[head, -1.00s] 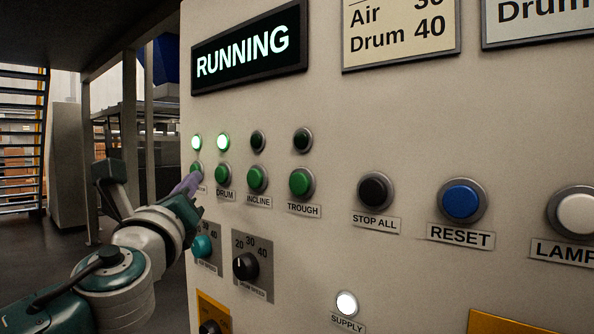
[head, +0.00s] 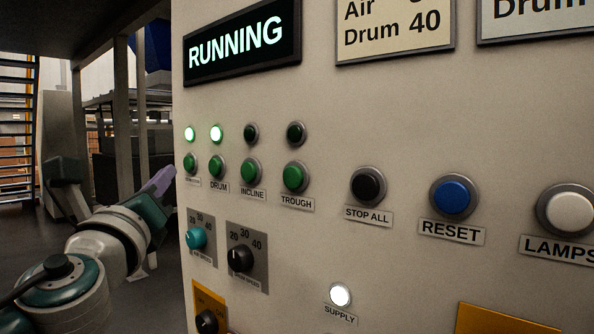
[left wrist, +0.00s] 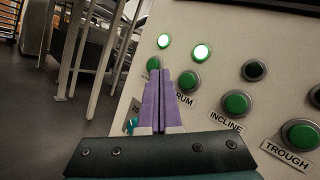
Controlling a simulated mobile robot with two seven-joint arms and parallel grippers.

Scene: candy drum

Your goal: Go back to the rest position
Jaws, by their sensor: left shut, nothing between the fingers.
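My left gripper (head: 163,182) is left of the control panel (head: 330,120) in the head view, apart from its face. In the left wrist view its purple fingers (left wrist: 168,100) are closed together with nothing between them, overlapping the leftmost green button (left wrist: 153,63) and the DRUM button (left wrist: 190,81) from that angle. The panel display (head: 243,42) reads RUNNING. The two left lamps above the green buttons are lit; the INCLINE lamp (head: 251,134) and TROUGH lamp (head: 296,133) are dark. My right gripper is not in view.
The panel carries a black STOP ALL button (head: 368,186), a blue RESET button (head: 453,197) and a white LAMPS button (head: 566,211). A teal knob (head: 196,238) and a black knob (head: 240,258) sit below the green buttons. Stairs (head: 17,120) and metal posts stand behind at left.

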